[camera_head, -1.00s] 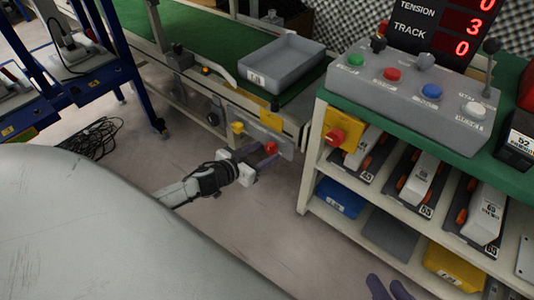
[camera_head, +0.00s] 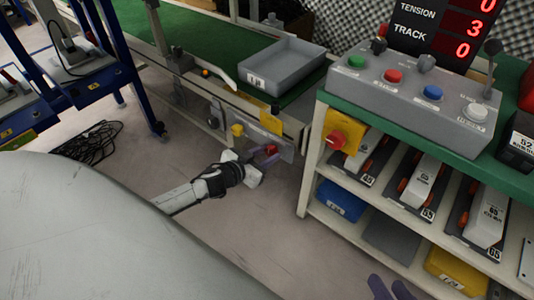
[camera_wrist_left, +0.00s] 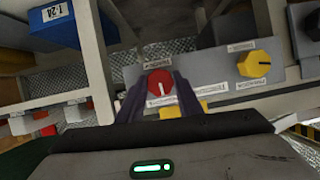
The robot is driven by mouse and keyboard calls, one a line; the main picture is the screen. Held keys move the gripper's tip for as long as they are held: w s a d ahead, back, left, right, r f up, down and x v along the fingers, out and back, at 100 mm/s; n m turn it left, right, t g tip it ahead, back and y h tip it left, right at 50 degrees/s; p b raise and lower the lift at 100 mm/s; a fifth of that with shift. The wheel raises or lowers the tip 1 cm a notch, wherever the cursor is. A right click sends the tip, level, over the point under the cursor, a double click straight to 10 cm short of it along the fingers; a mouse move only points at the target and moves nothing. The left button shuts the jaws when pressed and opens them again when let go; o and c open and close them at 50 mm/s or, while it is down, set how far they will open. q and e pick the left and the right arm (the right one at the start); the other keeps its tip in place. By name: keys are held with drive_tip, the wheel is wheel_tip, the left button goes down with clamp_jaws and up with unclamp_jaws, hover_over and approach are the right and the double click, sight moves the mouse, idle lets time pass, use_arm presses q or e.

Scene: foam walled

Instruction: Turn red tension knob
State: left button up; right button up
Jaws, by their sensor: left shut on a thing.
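The red tension knob (camera_head: 271,149) is on a grey panel (camera_head: 286,152) on the side of the green conveyor. In the left wrist view the red knob (camera_wrist_left: 160,82), with a white pointer mark, sits between my two purple fingertips. My left gripper (camera_head: 264,157) is shut on the red knob, one finger on each side of it; it also shows in the left wrist view (camera_wrist_left: 157,88). My right gripper (camera_head: 391,288) shows only as purple fingers at the bottom edge, spread apart with nothing visible between them.
A yellow knob (camera_wrist_left: 254,64) is beside the red one on the panel. A grey tray (camera_head: 282,66) rests on the conveyor. A shelf unit (camera_head: 310,165) with a button box (camera_head: 420,88) stands at right. A display reads tension and track values.

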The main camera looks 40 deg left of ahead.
use_arm(q)
drive_tip(key=shift+d+m+y, duration=0.15)
drive_tip(key=shift+m+y, duration=0.45)
drive_tip(key=shift+m, duration=0.2)
drive_tip(key=o, duration=1)
drive_tip(key=shift+o, duration=0.2)
